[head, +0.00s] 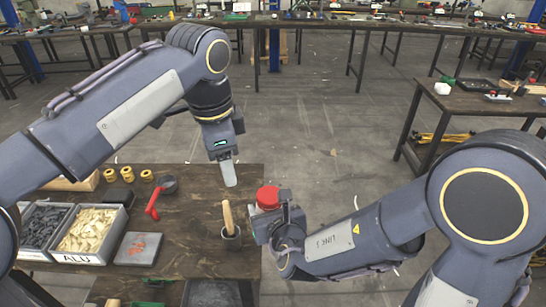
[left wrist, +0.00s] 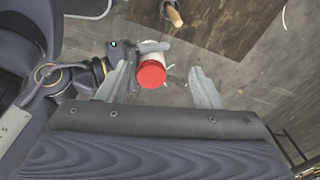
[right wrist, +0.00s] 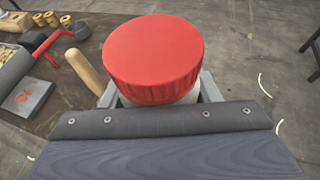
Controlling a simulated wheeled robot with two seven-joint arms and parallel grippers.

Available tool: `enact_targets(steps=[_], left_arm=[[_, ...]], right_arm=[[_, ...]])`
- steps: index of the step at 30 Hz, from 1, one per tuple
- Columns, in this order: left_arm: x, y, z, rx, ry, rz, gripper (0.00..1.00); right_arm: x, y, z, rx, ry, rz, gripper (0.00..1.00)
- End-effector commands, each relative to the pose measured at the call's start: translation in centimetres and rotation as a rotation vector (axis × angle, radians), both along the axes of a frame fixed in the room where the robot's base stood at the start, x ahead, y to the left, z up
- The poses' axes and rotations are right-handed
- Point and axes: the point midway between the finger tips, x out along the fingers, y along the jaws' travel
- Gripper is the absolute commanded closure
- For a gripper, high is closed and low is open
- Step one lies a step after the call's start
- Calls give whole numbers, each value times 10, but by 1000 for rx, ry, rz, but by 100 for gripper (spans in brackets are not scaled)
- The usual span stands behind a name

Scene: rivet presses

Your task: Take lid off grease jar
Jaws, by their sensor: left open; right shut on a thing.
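The grease jar's red lid (head: 268,197) sits on top of the jar, held at the right edge of the wooden table. In the right wrist view the lid (right wrist: 153,58) fills the middle, with a little of the pale jar body (right wrist: 190,97) below it. My right gripper (right wrist: 158,92) is shut on the jar body; the lid hides most of the grip. My left gripper (head: 229,172) is open and empty, pointing down, above and left of the jar. In the left wrist view the lid (left wrist: 151,74) shows beyond and between the open fingers (left wrist: 165,85).
On the wooden table (head: 195,205) stand a cup with a wooden-handled tool (head: 228,218), a red-handled tool (head: 153,205), a grey block (head: 138,249), yellow rings (head: 109,175) and bins of parts (head: 90,233). Open floor (head: 330,145) lies behind the jar.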

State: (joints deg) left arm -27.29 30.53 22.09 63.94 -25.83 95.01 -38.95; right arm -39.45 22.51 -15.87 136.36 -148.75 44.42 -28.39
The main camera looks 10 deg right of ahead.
Motion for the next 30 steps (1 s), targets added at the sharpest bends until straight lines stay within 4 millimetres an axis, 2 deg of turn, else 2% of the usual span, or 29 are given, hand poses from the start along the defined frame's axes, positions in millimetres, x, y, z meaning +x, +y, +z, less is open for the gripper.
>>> enact_targets(steps=[1,3,6,9,12,17,24,30], left_arm=[[5,-22,-4,16,15,-62,40],[9,-44,-7,37,32,-133,40],[11,-68,-14,61,56,-210,40],[12,-83,-19,77,74,-258,40],[12,-91,-23,84,85,-283,40],[13,-92,-37,89,90,-292,40],[12,-91,-75,89,90,-289,40],[13,-92,-97,86,88,-289,40]], right_arm=[[0,0,1,0,-2,0,100],[0,0,1,0,-2,0,100],[0,0,1,0,-2,0,100],[0,0,1,0,-2,0,100],[0,0,1,0,-2,0,100],[0,0,1,0,-2,0,100],[0,0,1,0,-2,0,100],[0,0,1,0,-2,0,100]])
